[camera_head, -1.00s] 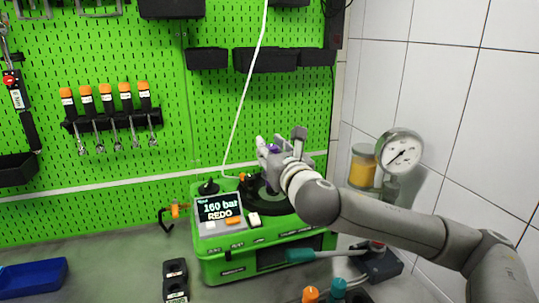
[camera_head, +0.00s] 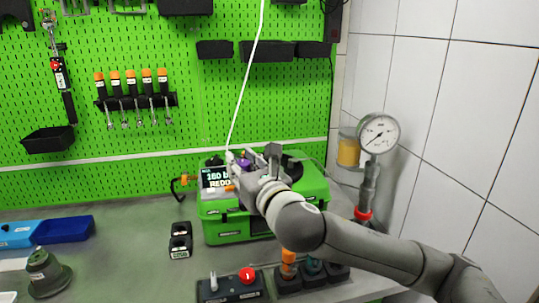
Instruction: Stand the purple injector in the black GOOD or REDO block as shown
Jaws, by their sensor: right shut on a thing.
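My right gripper (camera_head: 256,168) is shut on the purple injector (camera_head: 244,163), in front of the green test bench (camera_head: 236,225). Only a small purple part of the injector shows; the rest is hidden by the gripper. The bench display (camera_head: 214,177) reads about "160 bar REDO" and is partly covered by the gripper. The black block (camera_head: 180,240) lies on the table left of the bench, with two openings and small white labels too small to read surely. Both openings look empty. My left gripper is out of view.
Blue trays (camera_head: 66,229) and a dark grey conical part (camera_head: 46,273) stand at left. A black box with a red button (camera_head: 246,275) and orange- and teal-topped parts (camera_head: 289,263) are in front. A pressure gauge (camera_head: 379,133) stands at right. Table around the block is clear.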

